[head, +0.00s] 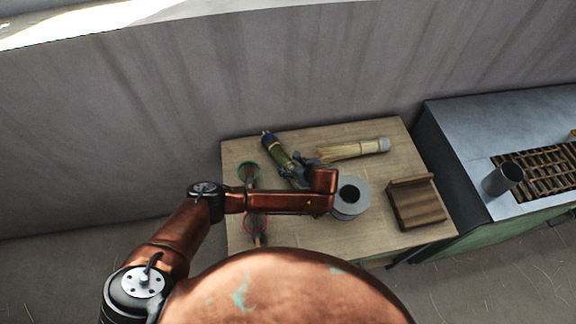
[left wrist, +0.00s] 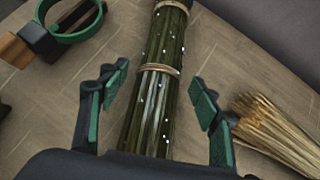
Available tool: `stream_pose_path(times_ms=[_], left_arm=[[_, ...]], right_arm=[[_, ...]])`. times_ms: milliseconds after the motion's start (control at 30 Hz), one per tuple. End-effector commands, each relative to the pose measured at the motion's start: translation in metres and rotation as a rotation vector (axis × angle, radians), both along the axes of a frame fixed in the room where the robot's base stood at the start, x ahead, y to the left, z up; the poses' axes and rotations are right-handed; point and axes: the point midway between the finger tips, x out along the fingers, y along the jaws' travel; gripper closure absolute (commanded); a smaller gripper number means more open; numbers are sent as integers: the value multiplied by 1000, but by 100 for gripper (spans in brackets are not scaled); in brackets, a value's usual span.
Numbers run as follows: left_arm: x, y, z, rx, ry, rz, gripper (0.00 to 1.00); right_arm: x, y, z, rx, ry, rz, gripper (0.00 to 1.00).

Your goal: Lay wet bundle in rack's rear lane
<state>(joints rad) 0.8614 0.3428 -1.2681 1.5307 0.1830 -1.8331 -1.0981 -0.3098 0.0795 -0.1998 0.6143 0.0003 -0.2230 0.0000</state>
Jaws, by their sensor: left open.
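The wet bundle (left wrist: 160,85) is dark green, tied with pale bands and dotted with droplets. In the head view the bundle (head: 274,146) lies slanted on the wooden table, its near part hidden by my left gripper (head: 302,172). In the left wrist view my left gripper (left wrist: 155,115) is open, with one green-padded finger on each side of the bundle and gaps between. A brown slatted rack (head: 545,172) is set in the bench at the right; I cannot tell its lanes apart. My right gripper is not in view.
A pale straw bundle (head: 352,149) lies right of the wet one. A grey spool-like ring (head: 350,199) and a brown wooden block with a raised edge (head: 414,204) are on the table. A green ring tool (head: 248,171) is at left. A grey cup (head: 502,179) stands by the rack.

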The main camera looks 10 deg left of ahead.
Motion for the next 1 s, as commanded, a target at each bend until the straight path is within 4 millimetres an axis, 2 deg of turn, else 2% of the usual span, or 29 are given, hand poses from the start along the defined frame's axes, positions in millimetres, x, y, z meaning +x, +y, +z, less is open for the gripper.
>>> stream_pose_path(times_ms=[100, 233, 433, 567, 1000], left_arm=[[9, 9, -17, 3, 1, 4, 42], [17, 18, -29, 2, 1, 5, 42], [21, 21, -33, 1, -1, 4, 42], [21, 21, -32, 0, 0, 4, 42], [21, 21, -32, 0, 0, 4, 72]], right_arm=[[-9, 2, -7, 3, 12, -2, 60], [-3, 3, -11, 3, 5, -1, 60], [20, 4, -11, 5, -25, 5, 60], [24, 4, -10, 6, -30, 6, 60], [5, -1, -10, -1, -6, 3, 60]])
